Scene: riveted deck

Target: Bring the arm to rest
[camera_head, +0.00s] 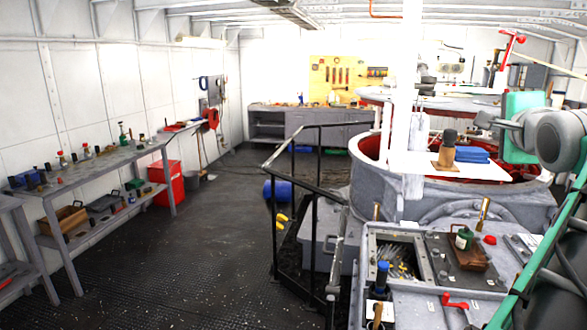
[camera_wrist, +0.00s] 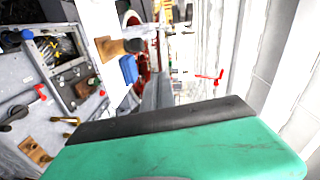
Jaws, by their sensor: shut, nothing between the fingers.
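My gripper (camera_head: 520,128) is raised at the right of the head view, at the end of my grey arm. It is shut and empty, above and to the right of a white board. Its green and black body (camera_wrist: 180,145) fills the bottom of the wrist view.
A white board (camera_head: 478,168) carries a dark-topped wooden piece (camera_head: 446,152) near a blue block (camera_head: 471,154). Below lies a cluttered grey bench (camera_head: 455,303). A black railing (camera_head: 315,190) stands mid-picture.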

